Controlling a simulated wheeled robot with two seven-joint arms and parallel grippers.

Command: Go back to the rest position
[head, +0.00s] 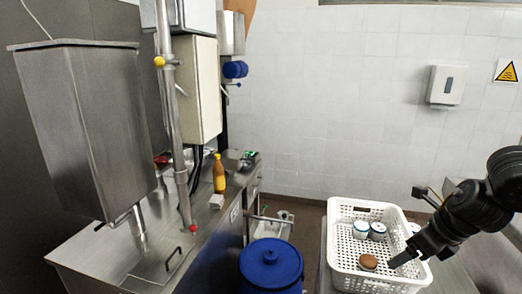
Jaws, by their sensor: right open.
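My right gripper (405,257) comes in from the right on a dark arm. It is open, with its tip over the right side of a white perforated basket (340,209). A brown round item (368,262) lies in the front of the basket, just left of the gripper tip. I cannot tell whether they touch. Two small white-and-dark jars (360,229) (378,231) stand side by side further back in the basket. Another pale item (414,228) shows partly behind my right arm. My left gripper is not in view.
A blue-lidded barrel (270,262) stands left of the basket. A steel counter (110,255) on the left holds an orange-brown bottle (219,174) and a machine with a large steel hopper (100,130). A dispenser (446,85) hangs on the tiled back wall.

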